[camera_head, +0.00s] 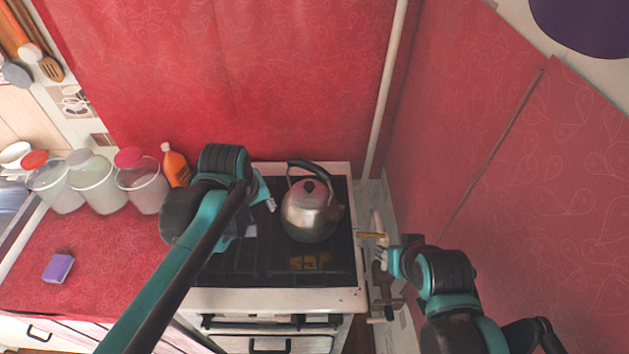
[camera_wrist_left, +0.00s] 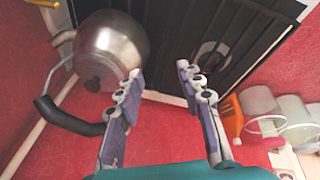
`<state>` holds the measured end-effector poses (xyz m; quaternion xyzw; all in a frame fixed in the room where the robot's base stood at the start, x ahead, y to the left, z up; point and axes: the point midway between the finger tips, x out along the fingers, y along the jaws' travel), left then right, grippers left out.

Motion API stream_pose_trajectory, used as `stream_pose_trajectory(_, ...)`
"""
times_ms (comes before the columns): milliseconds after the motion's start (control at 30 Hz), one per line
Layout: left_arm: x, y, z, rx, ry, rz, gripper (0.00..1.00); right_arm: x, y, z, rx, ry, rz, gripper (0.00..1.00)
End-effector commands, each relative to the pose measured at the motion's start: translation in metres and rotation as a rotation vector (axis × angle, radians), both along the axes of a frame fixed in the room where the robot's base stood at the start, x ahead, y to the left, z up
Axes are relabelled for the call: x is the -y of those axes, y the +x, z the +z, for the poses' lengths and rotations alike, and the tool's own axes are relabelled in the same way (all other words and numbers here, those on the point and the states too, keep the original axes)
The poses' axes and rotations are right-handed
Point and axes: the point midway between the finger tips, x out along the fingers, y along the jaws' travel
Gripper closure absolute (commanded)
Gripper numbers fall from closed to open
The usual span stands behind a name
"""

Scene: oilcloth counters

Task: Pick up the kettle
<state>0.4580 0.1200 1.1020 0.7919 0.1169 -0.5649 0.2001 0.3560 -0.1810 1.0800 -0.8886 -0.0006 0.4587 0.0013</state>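The kettle (camera_head: 310,218) stands upright on the black stove top (camera_head: 235,262). It has a steel body, a dark lid knob and a black arched handle. My left gripper (camera_head: 262,213) is just left of the kettle, apart from it. In the left wrist view, the left gripper (camera_wrist_left: 158,76) is open with nothing between its fingers. There the kettle (camera_wrist_left: 113,48) lies beyond the left finger, with its black handle toward the lower left. My right gripper (camera_head: 380,250) is right of the stove, away from the kettle; its fingers are too small to read.
Several glass jars (camera_head: 97,183) and an orange bottle (camera_head: 176,166) stand left of the stove. A purple sponge (camera_head: 58,266) lies on the red counter (camera_head: 100,262). Red walls close off the back and right. A thin yellowish item (camera_head: 369,234) shows near my right gripper.

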Motion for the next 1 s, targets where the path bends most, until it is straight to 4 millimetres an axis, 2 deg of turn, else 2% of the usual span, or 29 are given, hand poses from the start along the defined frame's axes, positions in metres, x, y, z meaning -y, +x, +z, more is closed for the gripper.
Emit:
stream_pose_trajectory(33, 0.011, 0.017, 0.031, -0.035, -0.017, 0.045, 0.63, 0.0, 0.0, 0.034, 0.0, 0.0, 0.0, 0.6)
stream_pose_trajectory(100, 0.025, 0.037, 0.048, -0.088, -0.039, 0.123, 0.63, 0.0, 0.0, 0.058, 0.0, 0.0, 0.0, 0.6)
stream_pose_trajectory(233, 0.052, 0.07, 0.07, -0.182, -0.064, 0.271, 0.63, 0.0, 0.0, 0.102, 0.0, 0.0, 0.0, 0.6)
stream_pose_trajectory(367, 0.076, 0.093, 0.08, -0.257, -0.069, 0.402, 0.63, 0.0, 0.0, 0.136, 0.0, 0.0, 0.0, 0.6)
stream_pose_trajectory(567, 0.1, 0.113, 0.07, -0.324, -0.061, 0.534, 0.63, 0.0, 0.0, 0.157, 0.0, 0.0, 0.0, 0.6)
stream_pose_trajectory(1000, 0.112, 0.118, 0.025, -0.346, -0.055, 0.583, 0.63, 0.0, 0.0, 0.152, 0.0, 0.0, 0.0, 0.6)
